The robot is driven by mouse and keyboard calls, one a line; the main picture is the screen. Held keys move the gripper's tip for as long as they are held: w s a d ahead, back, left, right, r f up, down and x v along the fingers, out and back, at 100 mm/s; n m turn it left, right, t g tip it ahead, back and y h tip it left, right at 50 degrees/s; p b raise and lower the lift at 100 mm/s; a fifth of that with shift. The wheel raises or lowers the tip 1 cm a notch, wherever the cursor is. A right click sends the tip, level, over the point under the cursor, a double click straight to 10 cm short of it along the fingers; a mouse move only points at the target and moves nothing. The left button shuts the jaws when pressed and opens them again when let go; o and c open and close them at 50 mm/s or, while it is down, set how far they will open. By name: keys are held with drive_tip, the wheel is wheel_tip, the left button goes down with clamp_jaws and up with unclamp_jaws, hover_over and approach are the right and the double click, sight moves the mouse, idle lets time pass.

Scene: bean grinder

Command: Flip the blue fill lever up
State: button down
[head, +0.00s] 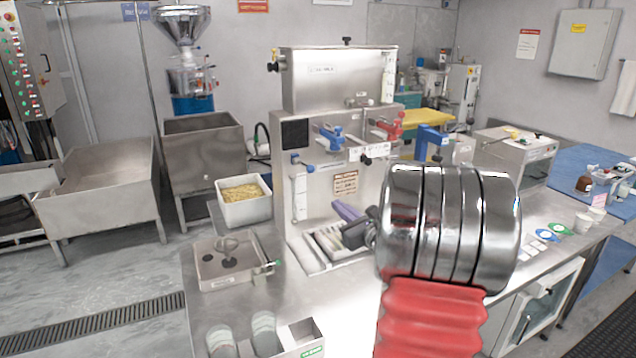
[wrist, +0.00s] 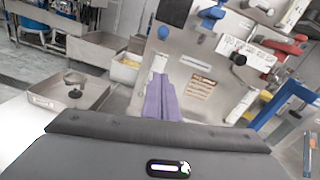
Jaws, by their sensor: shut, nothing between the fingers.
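The steel machine (head: 345,85) stands on the bench. A blue lever (head: 331,137) sits on its upper front, left of a red lever (head: 388,127). The blue lever also shows at the top of the wrist view (wrist: 210,17); whether it points up or down is hard to tell. My gripper (head: 345,210) has purple fingers, shut and empty, in front of the machine's lower front. They are below the blue lever and apart from it in the picture. In the wrist view the fingers (wrist: 160,95) point up the picture, below and left of the lever.
A blue bracket (head: 430,140) stands right of the red lever. A slotted tray (head: 325,243) lies under my gripper. A white bin of yellow pieces (head: 243,212) and a steel tray (head: 230,262) are left.

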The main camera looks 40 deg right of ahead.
approach(305, 165)
drive_tip(key=shift+w+d+f, duration=0.35)
drive_tip(key=shift+w+f, duration=0.25)
drive_tip(key=shift+f, duration=0.15)
drive_tip(key=shift+w+d+f, duration=0.35)
drive_tip(key=shift+w+f, duration=0.25)
drive_tip(key=shift+f, duration=0.1)
drive_tip(key=shift+a+r, duration=0.1)
drive_tip(key=shift+r, duration=0.15)
